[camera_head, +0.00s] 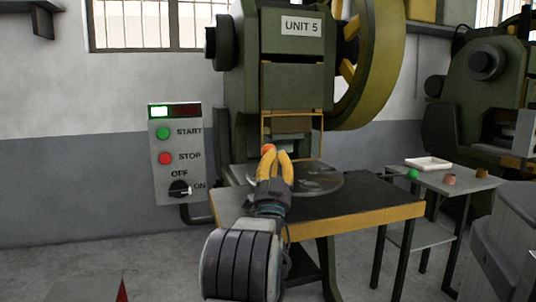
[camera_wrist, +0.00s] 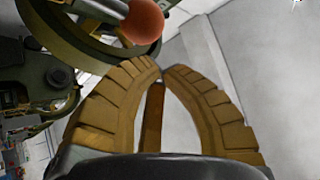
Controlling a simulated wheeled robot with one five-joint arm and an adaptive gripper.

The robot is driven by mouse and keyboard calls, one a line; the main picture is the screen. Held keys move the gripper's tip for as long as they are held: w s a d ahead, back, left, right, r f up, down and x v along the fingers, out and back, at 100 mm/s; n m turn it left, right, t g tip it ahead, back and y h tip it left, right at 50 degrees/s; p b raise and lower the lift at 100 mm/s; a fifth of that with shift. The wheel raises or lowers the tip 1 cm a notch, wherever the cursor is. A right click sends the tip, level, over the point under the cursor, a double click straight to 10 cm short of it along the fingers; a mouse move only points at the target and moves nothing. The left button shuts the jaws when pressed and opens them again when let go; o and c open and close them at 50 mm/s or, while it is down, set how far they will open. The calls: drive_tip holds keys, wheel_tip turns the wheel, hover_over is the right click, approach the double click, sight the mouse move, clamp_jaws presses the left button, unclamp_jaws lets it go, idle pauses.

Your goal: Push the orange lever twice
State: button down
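The orange ball knob of the lever (camera_head: 268,148) shows just at the tips of my gripper (camera_head: 275,153), in front of the press opening. In the wrist view the knob (camera_wrist: 142,22) is large and lies beyond the fingertips, a little to the left. My gripper (camera_wrist: 159,66) has its yellow fingers bowed outward with the tips together, and nothing is held between them. A gap shows between knob and tips in the wrist view; contact cannot be told from the head view.
The green press (camera_head: 297,85) marked UNIT 5 stands behind a dark table with a yellow edge (camera_head: 370,219). A control box (camera_head: 178,150) with START, STOP and a switch is at the left. A side table (camera_head: 440,181) at the right holds small items.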

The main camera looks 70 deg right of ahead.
drive_tip(key=shift+w+d, duration=0.15)
drive_tip(key=shift+d, duration=0.05)
drive_tip(key=c, duration=1.9)
unclamp_jaws()
clamp_jaws()
drive_tip(key=shift+w+d+r+t, duration=0.1)
drive_tip(key=shift+w+d+t, duration=0.15)
drive_tip(key=shift+d+t, duration=0.1)
drive_tip(key=shift+s+a, duration=0.1)
drive_tip(key=shift+a, duration=0.05)
drive_tip(key=shift+s+a, duration=0.2)
drive_tip(key=shift+a, duration=0.05)
drive_tip(key=shift+a, duration=0.1)
